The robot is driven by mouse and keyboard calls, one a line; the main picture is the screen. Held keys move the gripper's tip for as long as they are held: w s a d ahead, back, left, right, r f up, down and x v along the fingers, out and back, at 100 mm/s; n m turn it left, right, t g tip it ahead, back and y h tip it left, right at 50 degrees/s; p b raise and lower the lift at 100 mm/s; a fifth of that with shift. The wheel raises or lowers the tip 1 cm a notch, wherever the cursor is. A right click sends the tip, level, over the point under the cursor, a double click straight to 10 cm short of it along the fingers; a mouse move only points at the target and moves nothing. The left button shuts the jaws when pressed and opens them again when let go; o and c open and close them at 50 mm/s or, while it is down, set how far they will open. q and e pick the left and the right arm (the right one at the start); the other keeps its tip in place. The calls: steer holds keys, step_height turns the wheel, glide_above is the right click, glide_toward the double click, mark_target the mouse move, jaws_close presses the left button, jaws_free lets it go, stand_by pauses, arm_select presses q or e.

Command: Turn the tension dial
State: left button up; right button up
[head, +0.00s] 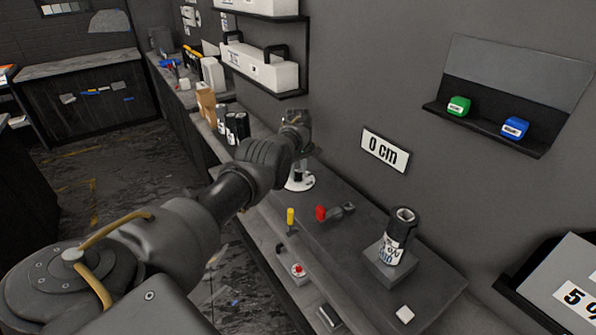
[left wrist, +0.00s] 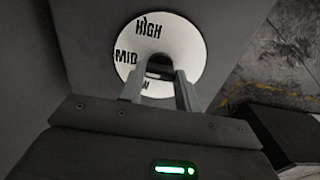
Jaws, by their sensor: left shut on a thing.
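The tension dial has a white round plate (left wrist: 183,45) with the black words HIGH and MID; a third word below is mostly hidden by a finger. Its dark knob (left wrist: 159,68) stands at the plate's middle. My left gripper (left wrist: 161,75) is shut on the knob, one finger on each side, in the left wrist view. In the head view the white dial plate (head: 301,182) lies on the grey bench top, with my left gripper (head: 297,165) right above it; the arm hides part of this. My right gripper is not in view.
A wall sign (head: 385,150) reads 0 cm.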

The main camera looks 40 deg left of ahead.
mark_target(297, 173)
arm_select(q)
steer(key=o, duration=1)
step_height(297, 173, up, 11)
steer(key=shift+f, duration=0.1)
stand_by(0.5)
